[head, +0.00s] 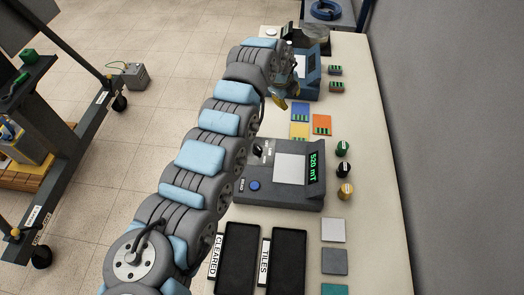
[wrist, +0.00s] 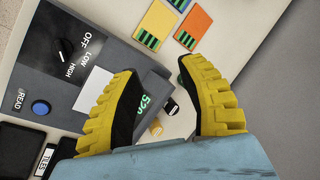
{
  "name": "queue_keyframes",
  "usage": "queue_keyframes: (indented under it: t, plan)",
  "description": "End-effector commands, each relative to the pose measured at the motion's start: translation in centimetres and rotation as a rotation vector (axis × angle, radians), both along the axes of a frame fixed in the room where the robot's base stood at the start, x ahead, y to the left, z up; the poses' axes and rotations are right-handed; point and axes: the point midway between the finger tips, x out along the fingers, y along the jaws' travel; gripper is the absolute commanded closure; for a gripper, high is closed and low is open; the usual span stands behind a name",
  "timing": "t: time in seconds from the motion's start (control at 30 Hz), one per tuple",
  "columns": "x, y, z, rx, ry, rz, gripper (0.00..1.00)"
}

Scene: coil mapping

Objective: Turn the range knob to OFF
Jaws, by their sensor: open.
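The grey meter (head: 275,180) lies on the bench with a green display reading 520 mT. Its black range knob (wrist: 66,48) shows at upper left in the wrist view, beside the labels OFF, LOW and HIGH. I cannot tell for sure which label its pointer faces. In the head view the knob (head: 258,150) is close to my arm's edge. My gripper (wrist: 157,72) has its yellow ribbed fingers apart, with nothing held between them. In the head view my gripper (head: 287,98) is beyond the meter, apart from the knob.
A blue READ button (wrist: 40,107) is on the meter. Blue, yellow and orange tiles (head: 321,124) lie beyond it. Several small knob-topped pieces (head: 343,148) stand at its right. Black trays (head: 287,258) marked CLEARED and TILES lie nearer. Another device (head: 305,75) stands at the back.

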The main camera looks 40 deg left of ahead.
Motion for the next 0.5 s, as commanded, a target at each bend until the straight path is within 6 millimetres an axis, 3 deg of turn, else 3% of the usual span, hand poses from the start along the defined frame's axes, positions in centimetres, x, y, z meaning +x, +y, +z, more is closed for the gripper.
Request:
queue_keyframes:
  t: [0.1,0.23,0.4,0.5]
  plan:
    - [-5.0,1.9,-1.0,0.039,0.157,-0.088,0.6]
    - [-9.3,2.8,-1.2,0.052,0.292,-0.163,0.6]
    - [-12.2,3.4,-1.1,0.052,0.375,-0.208,0.6]
    - [-12.5,3.4,-1.5,0.05,0.389,-0.215,0.6]
